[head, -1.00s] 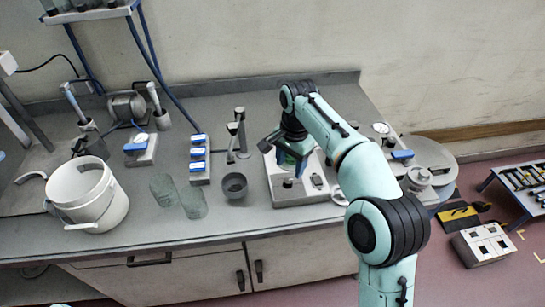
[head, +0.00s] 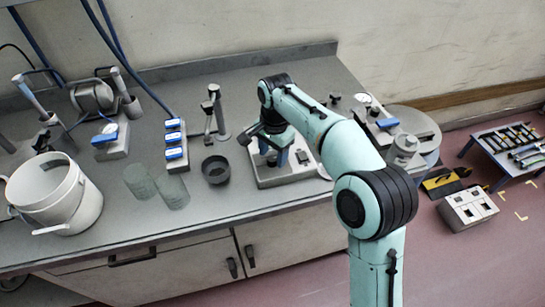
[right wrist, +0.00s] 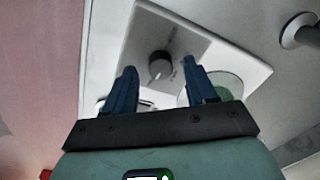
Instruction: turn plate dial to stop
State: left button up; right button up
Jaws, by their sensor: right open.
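My left gripper is out of view.
A dark bowl (head: 216,170) and two greenish translucent cylinders (head: 172,190) stand left of the device. A white bucket (head: 55,205) is further left. A stand with rods (head: 221,125) is behind the bowl. A round pale disc (right wrist: 225,86) lies beside the right finger.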

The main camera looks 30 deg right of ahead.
jog(key=shift+f, duration=0.55)
grip_shut()
